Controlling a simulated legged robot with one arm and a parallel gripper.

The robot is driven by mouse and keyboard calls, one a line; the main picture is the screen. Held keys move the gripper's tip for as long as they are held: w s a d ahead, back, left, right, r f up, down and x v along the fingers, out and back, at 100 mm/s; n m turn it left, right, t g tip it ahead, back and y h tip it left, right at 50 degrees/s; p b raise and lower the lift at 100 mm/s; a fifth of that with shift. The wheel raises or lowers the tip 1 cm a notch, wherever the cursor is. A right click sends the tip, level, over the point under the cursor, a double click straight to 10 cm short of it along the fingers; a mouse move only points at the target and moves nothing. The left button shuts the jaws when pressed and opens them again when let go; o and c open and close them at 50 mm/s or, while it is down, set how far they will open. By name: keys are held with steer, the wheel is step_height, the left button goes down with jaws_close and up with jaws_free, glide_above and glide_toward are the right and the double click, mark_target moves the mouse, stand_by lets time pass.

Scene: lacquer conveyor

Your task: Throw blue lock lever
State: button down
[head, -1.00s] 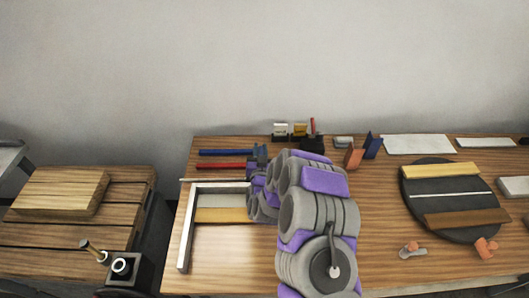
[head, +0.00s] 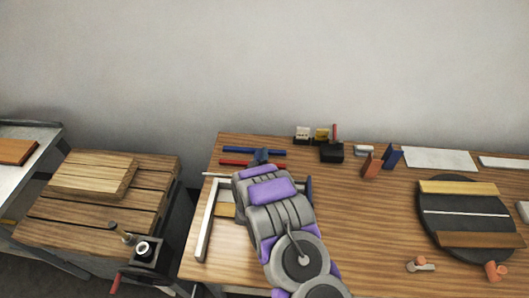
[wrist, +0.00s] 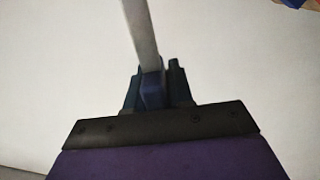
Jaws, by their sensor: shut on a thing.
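In the wrist view, my gripper (wrist: 153,78) is shut on the blue lock lever (wrist: 151,91). A blue piece shows between the dark fingers, and a pale grey bar runs up from it. In the head view, my gripper (head: 261,156) is at the back left of the bench, near the right ends of the blue and red bars. My arm hides the held part of the lever there.
A blue bar (head: 241,150) and a red bar (head: 236,162) lie at the bench's back left. A white frame (head: 205,222) stands in front. A black turntable (head: 466,220) is at the right. A pallet (head: 88,220) with a wooden board (head: 93,174) stands left.

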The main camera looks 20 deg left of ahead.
steer(key=shift+s+a+f+n, duration=0.15)
steer(key=shift+n, duration=0.15)
steer(key=c, duration=1.4)
jaws_free()
steer(key=o, duration=0.3)
steer(key=shift+a, duration=0.2)
steer(key=shift+s+d, duration=0.15)
steer(key=shift+d, duration=0.05)
steer(key=v, duration=1.6)
steer(key=shift+s+a+f, duration=0.1)
steer(key=shift+s+a, duration=0.05)
steer(key=shift+s, duration=0.3)
steer(key=shift+w, duration=0.1)
